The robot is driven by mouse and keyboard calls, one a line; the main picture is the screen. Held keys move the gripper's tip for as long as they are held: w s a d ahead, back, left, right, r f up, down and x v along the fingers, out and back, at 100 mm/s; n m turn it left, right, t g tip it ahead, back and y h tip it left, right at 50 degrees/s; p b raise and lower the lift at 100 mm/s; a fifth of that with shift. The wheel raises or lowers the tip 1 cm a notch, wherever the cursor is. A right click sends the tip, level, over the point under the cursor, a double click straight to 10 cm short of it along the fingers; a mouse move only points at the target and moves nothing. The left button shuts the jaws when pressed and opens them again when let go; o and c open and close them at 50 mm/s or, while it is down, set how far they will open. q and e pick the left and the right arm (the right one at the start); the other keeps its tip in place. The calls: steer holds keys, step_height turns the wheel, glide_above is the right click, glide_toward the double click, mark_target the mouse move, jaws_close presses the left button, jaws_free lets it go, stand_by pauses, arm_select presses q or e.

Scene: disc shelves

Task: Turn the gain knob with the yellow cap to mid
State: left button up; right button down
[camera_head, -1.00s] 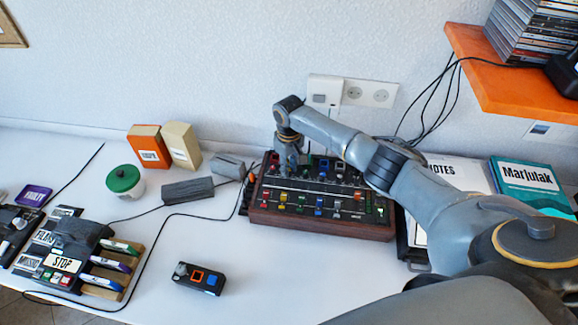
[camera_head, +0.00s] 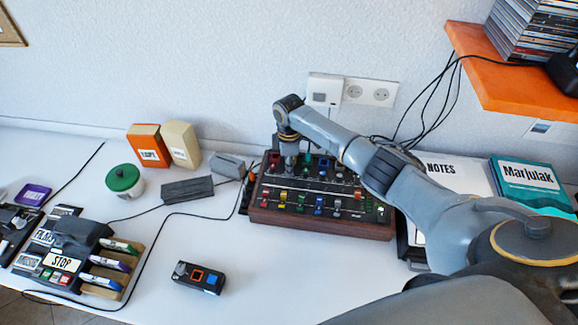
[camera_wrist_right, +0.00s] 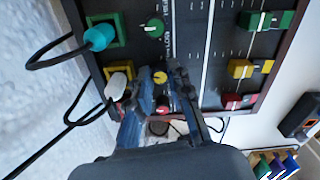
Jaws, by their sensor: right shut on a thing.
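The mixer (camera_head: 345,229) is a dark panel in a wooden frame with rows of coloured knobs and sliders. My right gripper (camera_head: 287,167) points down onto its left rear part. In the right wrist view, the yellow-capped knob (camera_wrist_right: 160,77) sits between the fingertips of my right gripper (camera_wrist_right: 161,81), which is shut on it. A red-capped knob (camera_wrist_right: 162,107) lies closer to the palm, between the fingers. A green knob (camera_wrist_right: 154,27) is beyond the fingertips, clear of them. The yellow knob's pointer is too small to read. My left gripper is in neither view.
A teal cable plug (camera_wrist_right: 99,37) and a white plug (camera_wrist_right: 116,86) stand beside the fingers. Yellow (camera_wrist_right: 240,69) and red (camera_wrist_right: 239,101) sliders are on the other side. A small black box (camera_head: 198,278) lies in front; the white table around it is clear.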

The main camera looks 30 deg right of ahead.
steer(key=shift+n, duration=0.8)
steer(key=c, duration=1.2)
jaws_free()
steer(key=shift+r, duration=0.15)
steer(key=shift+r, duration=3.9)
